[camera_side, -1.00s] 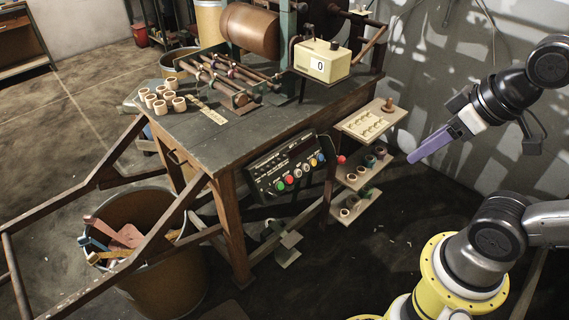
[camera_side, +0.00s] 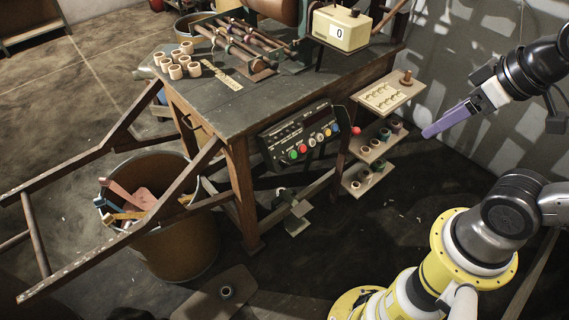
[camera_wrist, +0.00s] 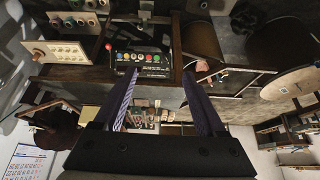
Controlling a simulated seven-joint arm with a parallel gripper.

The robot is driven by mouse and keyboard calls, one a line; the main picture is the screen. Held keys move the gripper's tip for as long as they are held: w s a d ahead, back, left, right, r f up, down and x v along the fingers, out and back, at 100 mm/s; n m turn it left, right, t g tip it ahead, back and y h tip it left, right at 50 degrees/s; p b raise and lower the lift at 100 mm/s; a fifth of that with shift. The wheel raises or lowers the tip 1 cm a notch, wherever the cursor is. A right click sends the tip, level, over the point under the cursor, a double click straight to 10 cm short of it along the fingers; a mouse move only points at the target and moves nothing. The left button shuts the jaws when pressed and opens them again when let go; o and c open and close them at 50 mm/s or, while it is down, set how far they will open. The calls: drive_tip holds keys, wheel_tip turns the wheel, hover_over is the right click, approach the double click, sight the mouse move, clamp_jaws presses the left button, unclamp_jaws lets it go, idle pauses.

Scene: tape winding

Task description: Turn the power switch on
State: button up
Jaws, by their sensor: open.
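A dark control panel (camera_side: 300,138) hangs tilted under the front edge of the workbench. It carries several coloured buttons and small fittings; I cannot tell which one is the power switch. A red knob (camera_side: 356,130) sits at the panel's right end. In the wrist view, the panel (camera_wrist: 141,60) lies ahead, around and between the fingertips in the picture, with the red knob (camera_wrist: 109,46) to its left. My gripper (camera_side: 427,134) has long purple fingers and is in the air to the right of the panel, apart from it. The wrist view shows its fingers (camera_wrist: 158,75) spread and empty.
A small shelf rack (camera_side: 378,95) with spools stands between the panel and my gripper. The workbench (camera_side: 225,110) holds rollers, several cups and a counter box (camera_side: 341,27). A bin (camera_side: 175,245) with scraps stands at the left. The floor in front of the panel is mostly clear.

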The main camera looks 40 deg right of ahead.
drive_tip(key=w+d+r+g+h, duration=0.4)
drive_tip(key=w+d+h, duration=0.4)
drive_tip(key=w+d, duration=0.2)
drive_tip(key=n+t+h, duration=0.7)
drive_tip(key=n+t, duration=0.2)
drive_tip(key=n, duration=0.3)
hover_over(285, 164)
drive_tip(key=s+a, duration=0.3)
drive_tip(key=s, duration=0.1)
wheel_tip(285, 164, down, 25)
drive_tip(key=s+a+f+n+t+y, duration=0.2)
drive_tip(key=s+a+f+n, duration=0.15)
drive_tip(key=f, duration=0.55)
drive_tip(key=s+a+f+n+t+y, duration=0.25)
drive_tip(key=s+f+n, duration=0.25)
drive_tip(key=f, duration=0.5)
drive_tip(key=x, duration=1.4)
drive_tip(key=shift+d+f, duration=0.1)
drive_tip(key=shift+d, duration=0.1)
